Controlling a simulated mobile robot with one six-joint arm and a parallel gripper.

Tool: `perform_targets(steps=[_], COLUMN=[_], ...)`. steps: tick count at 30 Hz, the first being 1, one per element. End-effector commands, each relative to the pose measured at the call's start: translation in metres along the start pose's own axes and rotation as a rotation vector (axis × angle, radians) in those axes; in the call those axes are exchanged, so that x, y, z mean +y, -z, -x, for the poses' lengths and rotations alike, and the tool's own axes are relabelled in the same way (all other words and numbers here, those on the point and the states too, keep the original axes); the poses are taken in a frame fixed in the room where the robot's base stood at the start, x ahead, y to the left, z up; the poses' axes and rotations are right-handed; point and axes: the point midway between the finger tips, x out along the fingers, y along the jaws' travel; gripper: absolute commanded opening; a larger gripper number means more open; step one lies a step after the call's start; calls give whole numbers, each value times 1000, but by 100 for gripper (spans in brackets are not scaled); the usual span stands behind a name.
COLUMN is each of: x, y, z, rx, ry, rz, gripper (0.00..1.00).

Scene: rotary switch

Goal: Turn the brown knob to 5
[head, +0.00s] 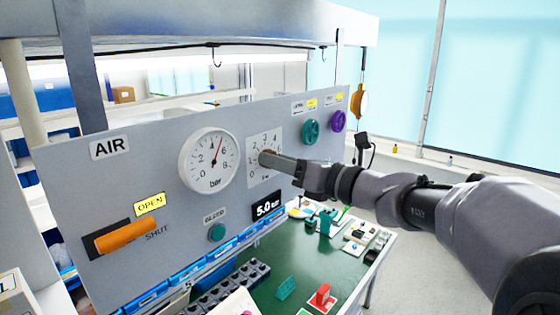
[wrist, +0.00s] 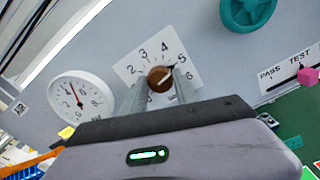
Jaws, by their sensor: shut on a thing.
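The brown knob (wrist: 160,78) sits at the centre of a white numbered dial plate (wrist: 128,68) on the grey panel. My gripper (wrist: 161,84) is shut on the knob, with one finger on each side of it. In the head view my gripper (head: 272,158) reaches the dial plate (head: 253,143) from the right and hides most of the knob. The digital display (head: 266,207) reads 5.0. The round gauge (head: 209,161) has its needle between 4 and 6.
An orange lever (head: 122,237) is at the panel's lower left, with a teal button (head: 216,232) right of it. A teal handwheel (head: 310,131) and a purple one (head: 338,121) are at the upper right. The green bench top (head: 262,290) below holds several small items.

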Motion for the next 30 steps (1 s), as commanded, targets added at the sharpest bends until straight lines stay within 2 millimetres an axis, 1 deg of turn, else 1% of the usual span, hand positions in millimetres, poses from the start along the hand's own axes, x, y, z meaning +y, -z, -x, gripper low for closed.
perform_targets(steps=[1, 2, 3, 5, 14, 17, 20, 23, 27, 30], x=[0, 0, 0, 0, 0, 0, -1, -2, -3, -2], y=[-1, -1, -1, -1, 0, 0, 1, 2, 2, 2], z=[0, 0, 0, 0, 0, 8, 27, 57, 105, 134], rx=[-2, -2, -2, -2, 0, -2, -3, -4, -3, -4], ry=[-1, -1, -1, 0, 0, 0, 3, 6, 7, 5], rz=[1, 1, 1, 1, 1, 1, 2, 3, 3, 3], gripper=[0, 37, 45, 57, 57, 57, 57, 57, 57, 57])
